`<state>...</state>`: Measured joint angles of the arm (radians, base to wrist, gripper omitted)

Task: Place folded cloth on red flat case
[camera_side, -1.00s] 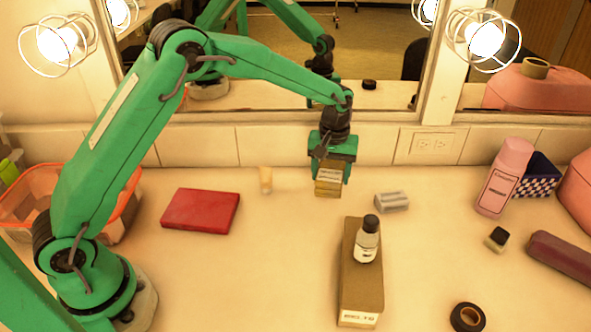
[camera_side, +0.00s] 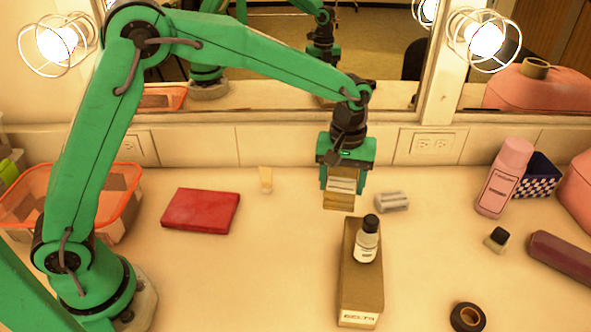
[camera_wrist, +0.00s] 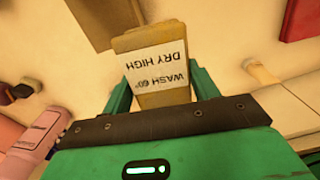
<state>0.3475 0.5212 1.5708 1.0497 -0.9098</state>
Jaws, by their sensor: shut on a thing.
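The folded cloth (camera_side: 340,200) is mustard-tan with a white label. My gripper (camera_side: 343,182) is shut on it and holds it upright, seemingly above the counter behind a brown box. In the wrist view the cloth (camera_wrist: 150,42) sits between the two green fingers, and its label reads "WASH 60° DRY HIGH". The red flat case (camera_side: 201,210) lies flat on the counter to the left of my gripper, its top bare. Part of the red case (camera_wrist: 302,18) shows at the upper right edge of the wrist view.
The brown box (camera_side: 361,290) carries an upright bottle (camera_side: 367,240). A grey-white block (camera_side: 392,202) lies right of the cloth. A small cream piece (camera_side: 265,179) stands between case and cloth. Mirror and tiled wall (camera_side: 280,146) run behind. An orange basket (camera_side: 122,222) is at left.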

